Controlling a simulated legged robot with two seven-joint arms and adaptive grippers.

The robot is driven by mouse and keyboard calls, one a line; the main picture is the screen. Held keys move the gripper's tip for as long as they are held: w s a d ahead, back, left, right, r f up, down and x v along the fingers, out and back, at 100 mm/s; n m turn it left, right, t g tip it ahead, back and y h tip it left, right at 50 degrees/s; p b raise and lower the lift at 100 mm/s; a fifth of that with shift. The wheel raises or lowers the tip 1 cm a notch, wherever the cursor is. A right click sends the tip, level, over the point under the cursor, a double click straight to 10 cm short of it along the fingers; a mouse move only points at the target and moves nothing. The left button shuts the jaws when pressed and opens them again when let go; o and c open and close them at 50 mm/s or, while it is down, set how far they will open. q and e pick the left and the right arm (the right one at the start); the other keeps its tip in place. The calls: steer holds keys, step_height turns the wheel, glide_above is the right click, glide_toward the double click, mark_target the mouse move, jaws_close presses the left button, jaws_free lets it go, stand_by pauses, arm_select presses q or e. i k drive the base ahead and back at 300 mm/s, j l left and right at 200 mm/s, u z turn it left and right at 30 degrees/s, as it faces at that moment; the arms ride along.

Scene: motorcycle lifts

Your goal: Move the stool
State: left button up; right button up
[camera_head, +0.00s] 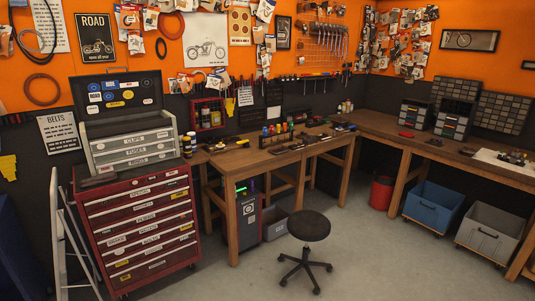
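The stool (309,226) has a round dark seat, a thin central post and a star-shaped base on casters. It stands upright on the grey floor in the lower middle of the head view, in front of the wooden workbench and apart from it. Neither of my grippers shows in this view, so nothing of mine is seen touching the stool.
A red tool cabinet (146,231) stands to the left, beside a white ladder (62,240). The workbench (285,157) runs along the walls. A red bin (381,193), a blue crate (432,206) and a grey crate (489,232) stand at right. Floor right of the stool is clear.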

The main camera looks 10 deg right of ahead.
mark_target(307, 226)
steer(key=i+l+z, duration=0.1)
steer(key=i, duration=0.55)
steer(key=i+l, duration=0.2)
steer(key=i, duration=0.5)
steer(key=i+l+z, duration=0.15)
steer(key=i, duration=0.5)
steer(key=i+l+u, duration=0.25)
steer(key=i, duration=0.2)
steer(key=i+l+u, duration=0.25)
steer(key=i+l, duration=0.2)
